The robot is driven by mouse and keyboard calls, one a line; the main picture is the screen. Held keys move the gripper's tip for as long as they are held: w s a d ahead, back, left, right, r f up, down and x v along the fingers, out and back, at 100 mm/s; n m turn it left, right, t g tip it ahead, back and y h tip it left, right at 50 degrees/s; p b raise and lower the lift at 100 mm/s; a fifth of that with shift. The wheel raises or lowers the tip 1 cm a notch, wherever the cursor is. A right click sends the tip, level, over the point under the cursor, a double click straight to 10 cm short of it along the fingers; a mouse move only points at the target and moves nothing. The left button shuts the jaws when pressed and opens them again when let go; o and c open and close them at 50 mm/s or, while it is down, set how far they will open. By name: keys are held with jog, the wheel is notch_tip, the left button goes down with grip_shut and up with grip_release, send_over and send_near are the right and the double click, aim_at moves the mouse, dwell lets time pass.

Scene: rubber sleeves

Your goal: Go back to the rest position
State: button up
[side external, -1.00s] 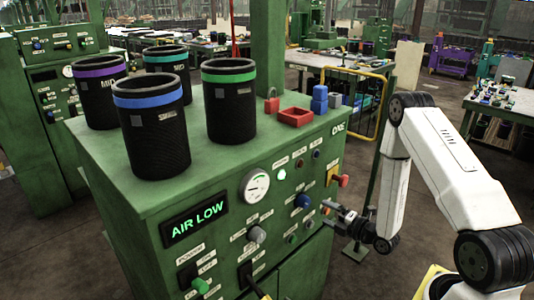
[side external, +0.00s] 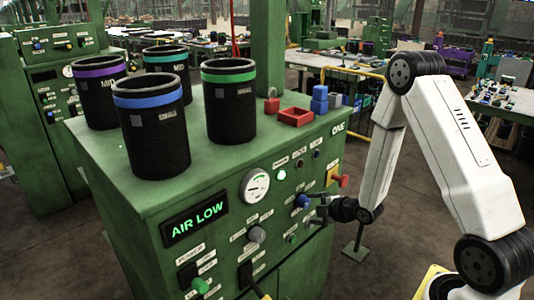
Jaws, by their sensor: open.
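My gripper (side external: 314,209) is open and appears empty, in front of the right part of the green cabinet's control panel (side external: 222,258). Its fingers point left toward the panel, close to a blue knob (side external: 303,201). I cannot tell whether they touch it. My white arm stands to the right, with its elbow raised and the forearm hanging down to the wrist.
Black sleeves with purple (side external: 100,92), teal (side external: 167,62), blue (side external: 155,128) and green bands (side external: 230,102) stand on the cabinet top. A red tray (side external: 295,117), red padlock (side external: 271,105) and blue block (side external: 320,100) sit behind. A red button (side external: 343,181) juts out. The display (side external: 194,219) reads AIR LOW.

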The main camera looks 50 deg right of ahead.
jog(key=s+a+r+m+g, duration=0.9)
jog(key=s+a+m, duration=0.3)
jog(key=a+m, duration=0.1)
jog(key=shift+s+r+m+g, duration=0.15)
jog(key=shift+s+m+g, duration=0.15)
jog(key=shift+m, duration=0.3)
